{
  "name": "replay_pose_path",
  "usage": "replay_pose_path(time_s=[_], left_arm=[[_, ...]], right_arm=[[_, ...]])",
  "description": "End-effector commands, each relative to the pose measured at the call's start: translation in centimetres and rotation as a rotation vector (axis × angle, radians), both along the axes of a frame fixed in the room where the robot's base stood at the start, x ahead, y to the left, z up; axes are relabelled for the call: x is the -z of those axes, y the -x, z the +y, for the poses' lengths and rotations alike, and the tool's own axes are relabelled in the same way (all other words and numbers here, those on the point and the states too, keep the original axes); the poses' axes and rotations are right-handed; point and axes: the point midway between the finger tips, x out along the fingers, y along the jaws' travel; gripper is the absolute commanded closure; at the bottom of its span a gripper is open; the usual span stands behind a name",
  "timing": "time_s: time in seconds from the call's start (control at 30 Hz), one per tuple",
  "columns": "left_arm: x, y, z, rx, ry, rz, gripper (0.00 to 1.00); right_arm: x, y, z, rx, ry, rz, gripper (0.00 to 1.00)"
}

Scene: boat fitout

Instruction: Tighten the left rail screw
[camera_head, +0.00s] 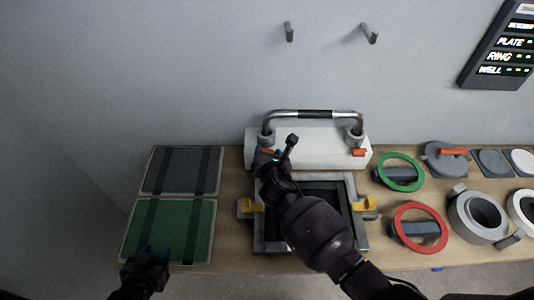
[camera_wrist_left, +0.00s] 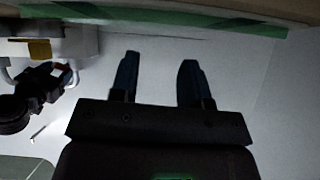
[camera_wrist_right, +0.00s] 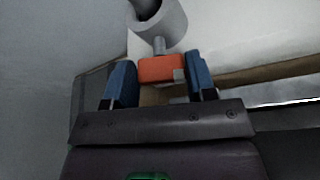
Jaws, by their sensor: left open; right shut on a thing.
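A bent metal rail (camera_head: 288,113) with a dark middle grip stands on a white block (camera_head: 310,145) at the back of the bench. Its right foot has an orange screw handle (camera_head: 358,152). My right gripper (camera_head: 272,158) is at the rail's left foot and covers most of the screw there. In the right wrist view, the orange left screw handle (camera_wrist_right: 160,69) lies between its fingers, below a grey round foot (camera_wrist_right: 163,22); the gripper is shut on it. My left gripper (camera_head: 150,257) is open and empty at the front left, by the green panel; its fingers show apart in the left wrist view (camera_wrist_left: 157,75).
A grey frame (camera_head: 272,246) with yellow clips lies under my right arm. A green panel (camera_head: 165,222) and dark panel (camera_head: 180,170) lie left. Green (camera_head: 420,175) and red rings (camera_head: 440,232) and grey round fittings (camera_head: 455,215) crowd the right. Two pegs (camera_head: 289,32) stick out of the wall.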

Motion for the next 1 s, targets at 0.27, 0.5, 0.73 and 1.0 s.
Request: replay_pose_path(time_s=[0.27,0.5,0.73,1.0], left_arm=[[0.13,-0.01,0.00,0.000,0.000,-0.001,0.57],[0.16,-0.05,-0.01,0.000,0.000,-0.002,0.57],[0.12,-0.07,-0.01,0.000,0.000,-0.003,0.57],[0.11,-0.09,-0.01,0.000,0.000,-0.004,0.57]], right_arm=[[0.12,-0.01,-0.25,0.000,-0.170,-0.001,0.73],[0.13,-0.01,-0.31,0.000,-0.249,-0.001,0.73],[0.12,-0.02,-0.33,0.000,-0.269,-0.001,0.73],[0.11,-0.03,-0.34,0.001,-0.267,-0.001,0.73]])
